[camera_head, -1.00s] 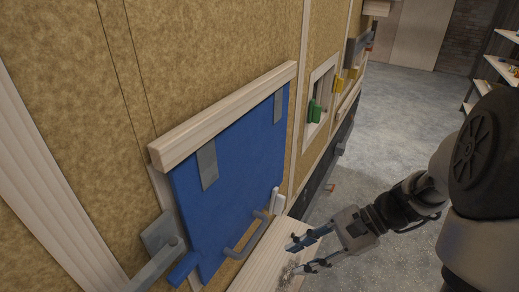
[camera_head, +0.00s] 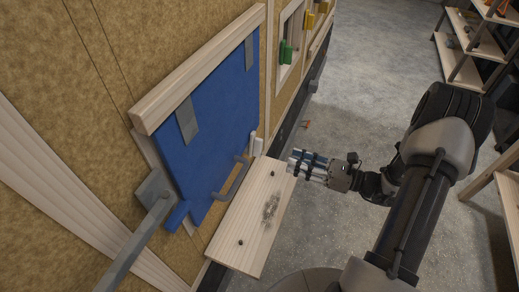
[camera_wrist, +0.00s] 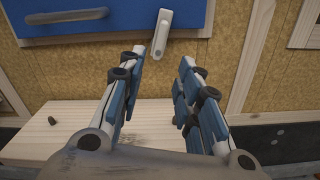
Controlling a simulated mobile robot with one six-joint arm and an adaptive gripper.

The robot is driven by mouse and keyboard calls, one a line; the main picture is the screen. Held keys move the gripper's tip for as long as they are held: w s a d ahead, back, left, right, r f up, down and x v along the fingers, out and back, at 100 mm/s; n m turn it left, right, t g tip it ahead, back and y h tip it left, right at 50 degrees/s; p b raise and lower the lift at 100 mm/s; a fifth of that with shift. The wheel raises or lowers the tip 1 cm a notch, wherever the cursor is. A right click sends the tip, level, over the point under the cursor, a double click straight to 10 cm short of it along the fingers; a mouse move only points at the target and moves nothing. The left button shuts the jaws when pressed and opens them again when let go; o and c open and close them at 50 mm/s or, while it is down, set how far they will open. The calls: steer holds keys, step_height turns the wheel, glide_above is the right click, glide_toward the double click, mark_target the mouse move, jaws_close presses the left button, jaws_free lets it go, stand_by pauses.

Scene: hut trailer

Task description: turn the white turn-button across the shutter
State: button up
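The white turn-button (camera_wrist: 162,34) stands nearly upright, slightly tilted, at the lower right part of the blue shutter (camera_wrist: 95,16). In the wrist view its upper part shows against the blue and its lower end below the shutter's bottom edge. In the head view the turn-button (camera_head: 253,144) is small beside the lower right edge of the shutter (camera_head: 215,120). My gripper (camera_wrist: 163,59) is open and empty. Its fingertips point toward the wall just below the turn-button, apart from it. In the head view my gripper (camera_head: 292,161) is right of the shelf.
A wooden shelf (camera_head: 250,215) juts out below the shutter. A grey handle (camera_head: 232,179) is on the shutter, and a grey lever (camera_head: 150,215) sticks out at its left. Green (camera_head: 285,51) and yellow (camera_head: 309,19) blocks are farther along the wall.

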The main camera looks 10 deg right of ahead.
mark_target(260, 150)
steer(key=x, duration=1.2)
steer(key=shift+w+a, duration=0.1)
steer(key=shift+a, duration=0.1)
steer(key=shift+c, duration=0.6)
